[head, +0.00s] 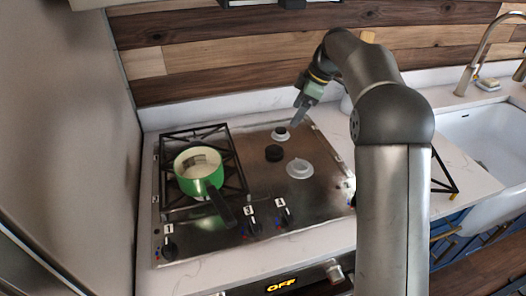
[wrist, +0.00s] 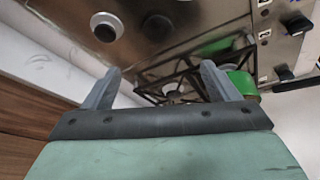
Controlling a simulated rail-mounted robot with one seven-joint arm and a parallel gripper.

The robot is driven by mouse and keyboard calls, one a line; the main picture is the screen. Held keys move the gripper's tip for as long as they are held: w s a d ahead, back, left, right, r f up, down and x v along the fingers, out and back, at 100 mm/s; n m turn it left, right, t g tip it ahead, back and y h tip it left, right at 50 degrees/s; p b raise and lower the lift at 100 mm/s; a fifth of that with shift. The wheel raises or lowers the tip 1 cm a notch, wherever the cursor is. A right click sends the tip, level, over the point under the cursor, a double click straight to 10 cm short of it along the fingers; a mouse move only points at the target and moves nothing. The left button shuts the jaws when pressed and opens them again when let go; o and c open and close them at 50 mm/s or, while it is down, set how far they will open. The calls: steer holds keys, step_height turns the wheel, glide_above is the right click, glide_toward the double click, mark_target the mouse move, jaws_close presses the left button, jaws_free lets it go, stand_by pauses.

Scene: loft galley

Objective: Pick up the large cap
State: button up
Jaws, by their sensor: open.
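The large cap, a black disc (head: 274,152), lies on the bare steel of the cooktop, between two burners on the right half. In the wrist view the black disc (wrist: 157,27) shows near the top, beyond the fingertips. My gripper (head: 297,119) is open and empty, above the back of the cooktop, up and to the right of the disc in the head view. Its two grey fingers (wrist: 161,67) stand wide apart in the wrist view, with nothing between them touching them.
The back burner (head: 281,134) carries a smaller dark cap; the front burner (head: 299,169) shows a pale, uncapped base. A green pot (head: 199,170) sits on the black grate (head: 175,213) at left, its handle pointing forward right. A white sink (head: 480,140) is at right.

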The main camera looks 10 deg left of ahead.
steer(key=p, duration=0.2)
glide_above(275, 150)
steer(key=d, duration=0.2)
step_height(275, 150, down, 10)
steer(key=shift+s+d+f, duration=0.1)
steer(key=shift+d+f, duration=0.05)
steer(key=shift+f, duration=0.05)
steer(key=shift+p+x, duration=1)
steer(key=shift+x, duration=1.6)
steer(key=shift+d, duration=0.15)
steer(key=c, duration=1.1)
